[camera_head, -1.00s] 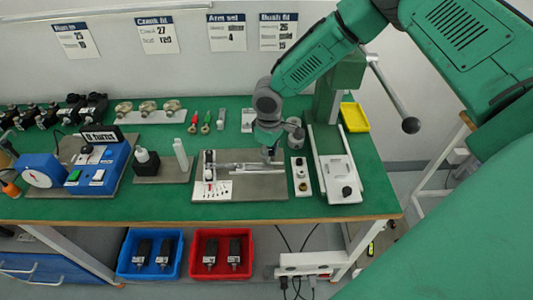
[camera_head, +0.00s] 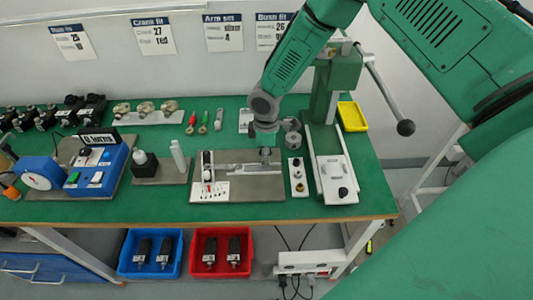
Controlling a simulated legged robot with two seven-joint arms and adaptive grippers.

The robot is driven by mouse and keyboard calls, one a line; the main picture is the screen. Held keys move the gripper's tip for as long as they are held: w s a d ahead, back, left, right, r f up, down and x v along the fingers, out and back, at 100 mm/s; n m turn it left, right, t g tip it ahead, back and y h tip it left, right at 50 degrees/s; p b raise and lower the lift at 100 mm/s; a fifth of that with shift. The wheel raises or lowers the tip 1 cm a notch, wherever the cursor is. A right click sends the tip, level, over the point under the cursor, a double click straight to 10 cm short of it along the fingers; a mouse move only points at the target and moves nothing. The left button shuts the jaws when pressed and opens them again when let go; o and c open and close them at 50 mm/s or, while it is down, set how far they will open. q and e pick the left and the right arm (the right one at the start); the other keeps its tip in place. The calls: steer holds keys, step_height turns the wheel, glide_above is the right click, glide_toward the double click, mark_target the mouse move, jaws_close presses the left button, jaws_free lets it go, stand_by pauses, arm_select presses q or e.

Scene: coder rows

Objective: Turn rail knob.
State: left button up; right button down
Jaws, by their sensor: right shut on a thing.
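A thin metal rail (camera_head: 232,167) lies along a grey base plate (camera_head: 255,190) on the green bench, with a dark upright block (camera_head: 206,165) at its left end. My right gripper (camera_head: 265,149) points down at the rail's right part. It is shut on a small grey piece there, which I take for the rail knob (camera_head: 266,157); the fingers and knob are too small to separate clearly. My left gripper is not in view.
A green press (camera_head: 328,88) with a long lever stands right of my gripper, and a white slide (camera_head: 336,173) with a black knob lies before it. A grey cylinder (camera_head: 293,140) is close by. A white strip (camera_head: 298,176) lies right of the plate.

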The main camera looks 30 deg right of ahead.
steer(key=shift+w+r, duration=0.3)
steer(key=shift+w, duration=0.1)
steer(key=c, duration=1.1)
jaws_free()
steer(key=shift+s+f, duration=0.1)
steer(key=shift+f, duration=0.05)
step_height(320, 180, up, 12)
steer(key=shift+f, duration=0.1)
